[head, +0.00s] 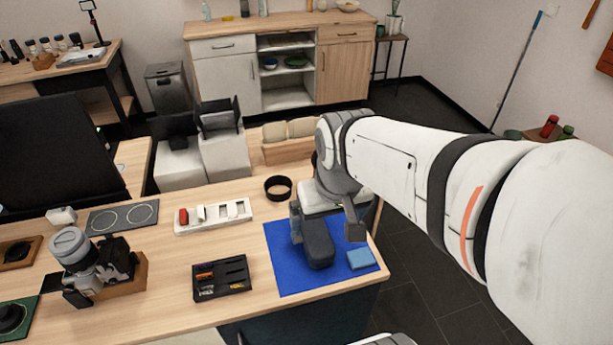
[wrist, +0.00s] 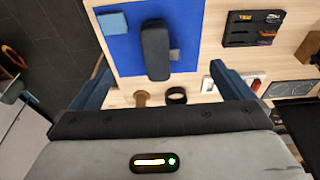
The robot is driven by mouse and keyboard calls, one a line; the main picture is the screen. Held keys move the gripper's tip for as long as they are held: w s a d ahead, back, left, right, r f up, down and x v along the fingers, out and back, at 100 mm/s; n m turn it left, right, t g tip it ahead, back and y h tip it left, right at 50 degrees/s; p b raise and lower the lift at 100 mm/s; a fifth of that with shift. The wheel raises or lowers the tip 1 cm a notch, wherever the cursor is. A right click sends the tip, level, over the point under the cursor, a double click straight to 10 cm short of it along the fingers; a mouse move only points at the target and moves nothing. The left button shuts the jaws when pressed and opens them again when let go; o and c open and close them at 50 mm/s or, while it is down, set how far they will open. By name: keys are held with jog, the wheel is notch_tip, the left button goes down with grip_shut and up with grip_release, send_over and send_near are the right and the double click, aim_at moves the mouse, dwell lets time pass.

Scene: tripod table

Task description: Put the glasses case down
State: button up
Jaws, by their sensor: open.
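The dark grey, rounded, long glasses case (head: 319,245) lies on the blue mat (head: 285,277) on the wooden table. In the wrist view the case (wrist: 155,48) lies lengthwise on the mat (wrist: 190,25), its near end close to the mat's edge. My gripper (head: 326,221) is open above the mat, its two fingers apart on either side of the case in the head view. In the wrist view the open gripper (wrist: 160,72) shows clear space between each finger and the case. The far end of the case is partly hidden by my gripper in the head view.
A light blue folded cloth (head: 361,258) lies on the mat right of the case. A black ring (head: 278,188), a white tray (head: 214,217) and a black organizer (head: 222,278) stand nearby. Bare table shows left of the mat.

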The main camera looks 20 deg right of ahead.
jog(key=s, duration=0.2)
jog(key=g+b, duration=0.1)
jog(key=g, duration=0.2)
send_over(309, 231)
jog(key=f, duration=1.1)
jog(key=shift+d+f, duration=0.3)
jog(key=shift+f, duration=0.65)
jog(key=f, duration=0.7)
jog(key=shift+a, duration=0.25)
jog(key=shift+c, duration=0.2)
jog(key=shift+r, duration=0.15)
jog(key=c, duration=1)
